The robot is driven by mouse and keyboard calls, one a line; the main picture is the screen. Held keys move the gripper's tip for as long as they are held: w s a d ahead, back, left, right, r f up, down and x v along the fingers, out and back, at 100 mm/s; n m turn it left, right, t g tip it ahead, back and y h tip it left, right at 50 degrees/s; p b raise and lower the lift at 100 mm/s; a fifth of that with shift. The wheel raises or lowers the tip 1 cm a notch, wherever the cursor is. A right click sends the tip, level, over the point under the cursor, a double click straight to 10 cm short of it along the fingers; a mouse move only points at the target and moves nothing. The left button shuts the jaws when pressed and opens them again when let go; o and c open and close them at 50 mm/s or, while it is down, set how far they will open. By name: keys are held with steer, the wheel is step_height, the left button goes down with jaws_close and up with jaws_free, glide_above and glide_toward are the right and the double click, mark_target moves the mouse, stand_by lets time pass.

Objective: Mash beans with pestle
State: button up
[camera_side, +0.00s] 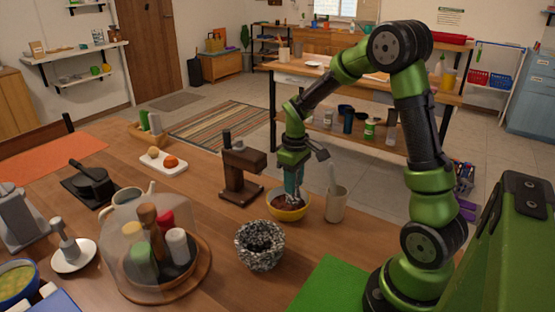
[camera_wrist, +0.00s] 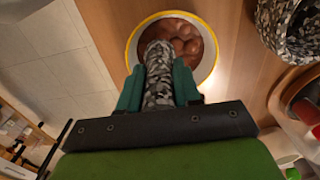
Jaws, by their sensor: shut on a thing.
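My gripper (camera_side: 293,187) has teal fingers and points down over the yellow bowl (camera_side: 290,214). In the wrist view my gripper (camera_wrist: 158,84) is shut on the grey speckled pestle (camera_wrist: 158,58), one finger on each side. The pestle's far end overlaps the reddish-brown beans (camera_wrist: 187,42) inside the yellow-rimmed bowl (camera_wrist: 131,47). I cannot tell whether its tip touches or presses the beans. In the side view the fingers hide most of the pestle. The speckled stone mortar (camera_side: 260,258) stands on the table in front of the bowl, and shows at the wrist view's top right (camera_wrist: 278,38).
A beige cup (camera_side: 336,206) with a utensil stands close right of the bowl. A brown wooden stand (camera_side: 238,182) is behind left. A glass-domed spice tray (camera_side: 205,265) sits left of the mortar. A green mat (camera_side: 335,285) lies at the front right.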

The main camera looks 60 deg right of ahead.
mark_target(283, 208)
steer(key=shift+r, duration=1.25)
steer(key=shift+w+a, duration=0.4)
steer(key=shift+w, duration=0.25)
steer(key=shift+w+a, duration=0.35)
steer(key=shift+w, duration=0.25)
steer(key=shift+f, duration=0.1)
steer(key=shift+f, duration=2.2)
steer(key=shift+r, duration=2.3)
